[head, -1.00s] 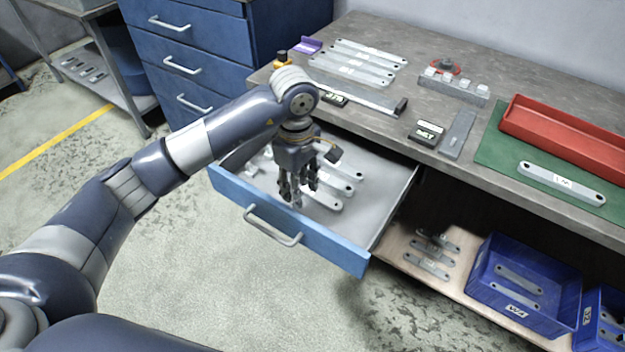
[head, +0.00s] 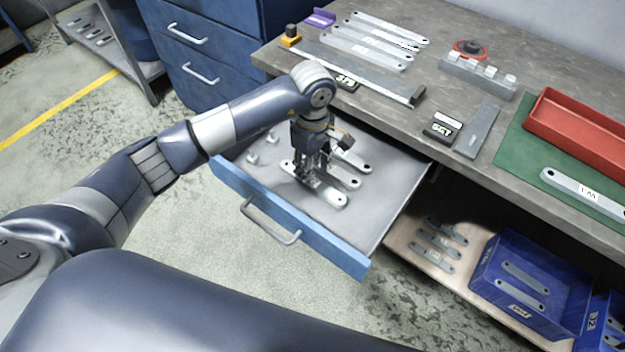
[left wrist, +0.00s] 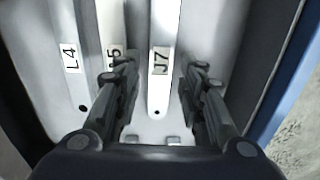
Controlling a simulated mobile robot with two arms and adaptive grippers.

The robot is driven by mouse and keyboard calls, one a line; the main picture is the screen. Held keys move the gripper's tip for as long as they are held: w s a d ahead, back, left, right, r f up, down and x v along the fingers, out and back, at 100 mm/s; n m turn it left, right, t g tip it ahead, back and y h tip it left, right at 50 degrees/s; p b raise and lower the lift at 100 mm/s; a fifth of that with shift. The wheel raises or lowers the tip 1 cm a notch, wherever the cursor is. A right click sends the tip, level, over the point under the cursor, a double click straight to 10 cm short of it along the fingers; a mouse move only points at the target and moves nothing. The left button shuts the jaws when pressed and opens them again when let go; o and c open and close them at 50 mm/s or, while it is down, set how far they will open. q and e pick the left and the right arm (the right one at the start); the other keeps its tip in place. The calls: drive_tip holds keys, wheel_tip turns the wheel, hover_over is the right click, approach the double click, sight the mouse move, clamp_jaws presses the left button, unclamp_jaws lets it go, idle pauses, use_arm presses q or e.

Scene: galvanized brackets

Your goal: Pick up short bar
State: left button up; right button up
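Several flat metal bars lie in the open drawer. The bar labelled J7 (left wrist: 160,62) is the one nearest the blue drawer front, and its near end with a hole shows in the head view (head: 334,201). Beside it in the left wrist view lie a bar with a partly hidden label ending in 5 (left wrist: 112,30) and a bar labelled L4 (left wrist: 72,58). My left gripper (head: 312,178) points down into the drawer over the J7 bar. In the left wrist view its fingers (left wrist: 160,80) are apart, one on each side of that bar. My right gripper is not in view.
The drawer (head: 362,262) has upright walls around the bars and small light blocks (head: 252,158) at its left. The worktop above holds several longer bars (head: 365,42), a red tray (head: 575,125) on a green mat and other tools. A blue bin (head: 480,285) stands on the lower shelf.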

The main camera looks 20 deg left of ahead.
use_arm(q)
wheel_tip(320, 180, down, 4)
drive_tip(key=shift+s+r+p, duration=0.1)
drive_tip(key=shift+r+p, duration=0.05)
drive_tip(key=shift+p, duration=0.2)
drive_tip(key=shift+f, duration=0.4)
clamp_jaws()
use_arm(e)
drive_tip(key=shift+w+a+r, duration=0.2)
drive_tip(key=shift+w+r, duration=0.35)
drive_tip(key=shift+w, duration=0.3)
